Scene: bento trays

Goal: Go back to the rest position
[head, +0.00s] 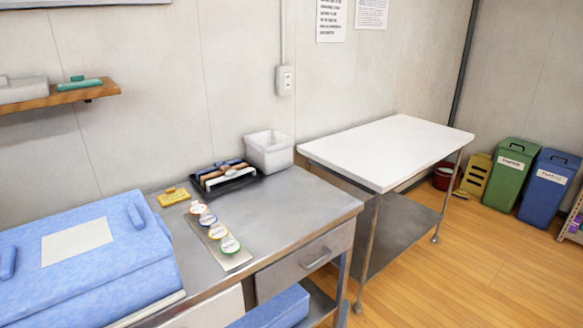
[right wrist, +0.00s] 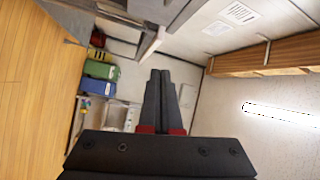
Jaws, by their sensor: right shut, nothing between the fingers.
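My right gripper (right wrist: 160,74) shows in the right wrist view with its two dark fingers together, shut and empty. It points out into the room, away from any object, and the picture is turned on its side. Neither gripper can be made out in the head view. My left gripper is in no view.
The steel table (head: 285,212) holds a blue cooler bag (head: 100,280), a strip of round-lidded cups (head: 216,232), a black tray (head: 250,184) and a white bin (head: 270,152). A white-topped table (head: 390,148) stands right. Green (head: 510,172) and blue (head: 548,185) bins stand beyond open floor.

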